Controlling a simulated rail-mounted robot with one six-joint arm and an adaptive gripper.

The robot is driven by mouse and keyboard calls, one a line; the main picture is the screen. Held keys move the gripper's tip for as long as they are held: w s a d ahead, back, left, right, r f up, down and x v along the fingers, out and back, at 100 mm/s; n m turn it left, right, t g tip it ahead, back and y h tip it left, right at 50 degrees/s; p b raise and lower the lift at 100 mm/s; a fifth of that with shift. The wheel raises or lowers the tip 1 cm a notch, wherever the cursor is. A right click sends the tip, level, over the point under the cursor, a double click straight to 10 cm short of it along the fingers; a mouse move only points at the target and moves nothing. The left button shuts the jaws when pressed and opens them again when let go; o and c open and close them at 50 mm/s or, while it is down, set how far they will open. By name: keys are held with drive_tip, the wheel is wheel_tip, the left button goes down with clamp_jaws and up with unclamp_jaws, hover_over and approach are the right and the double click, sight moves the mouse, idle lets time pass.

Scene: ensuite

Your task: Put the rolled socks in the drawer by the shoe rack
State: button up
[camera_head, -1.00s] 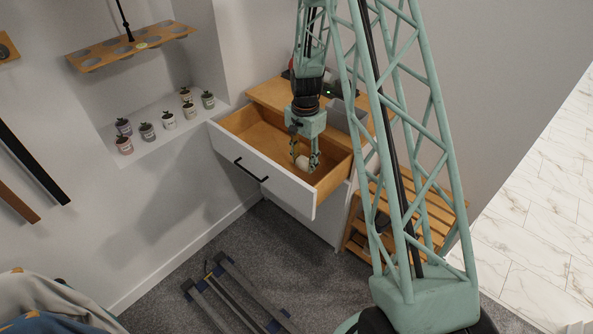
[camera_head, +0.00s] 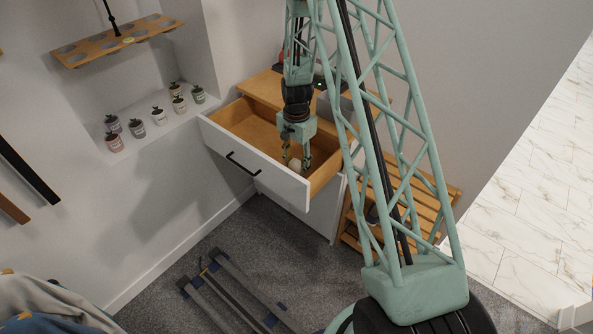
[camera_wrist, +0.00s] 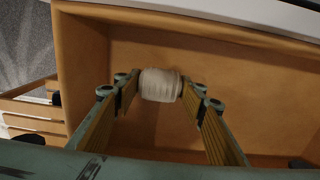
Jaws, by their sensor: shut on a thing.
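The rolled socks (camera_wrist: 161,85) are a small whitish roll between my gripper's fingertips in the wrist view, and they also show in the head view (camera_head: 295,164). My gripper (camera_head: 296,160) is shut on them, inside the open drawer (camera_head: 245,126). The drawer has a white front with a black handle and a tan wooden inside. In the wrist view the drawer floor (camera_wrist: 240,80) lies bare around the socks. I cannot tell whether the socks touch the floor. The slatted wooden shoe rack (camera_head: 425,205) stands just right of the drawer unit.
Several small potted plants (camera_head: 159,115) stand on the wall ledge at left. A wooden holder (camera_head: 115,42) hangs above them. Dark rails (camera_head: 235,295) lie on the grey carpet in front. The left part of the drawer is empty.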

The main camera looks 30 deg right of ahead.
sight(297, 169)
drive_tip(key=shift+f, duration=1.7)
drive_tip(key=shift+f+b, duration=0.2)
drive_tip(key=shift+b, duration=0.15)
drive_tip(key=o, duration=0.8)
drive_tip(key=shift+o, duration=0.2)
drive_tip(key=shift+r, duration=0.25)
drive_tip(key=shift+r+p, duration=0.8)
drive_tip(key=shift+r, duration=5.1)
drive_tip(key=shift+r, duration=0.15)
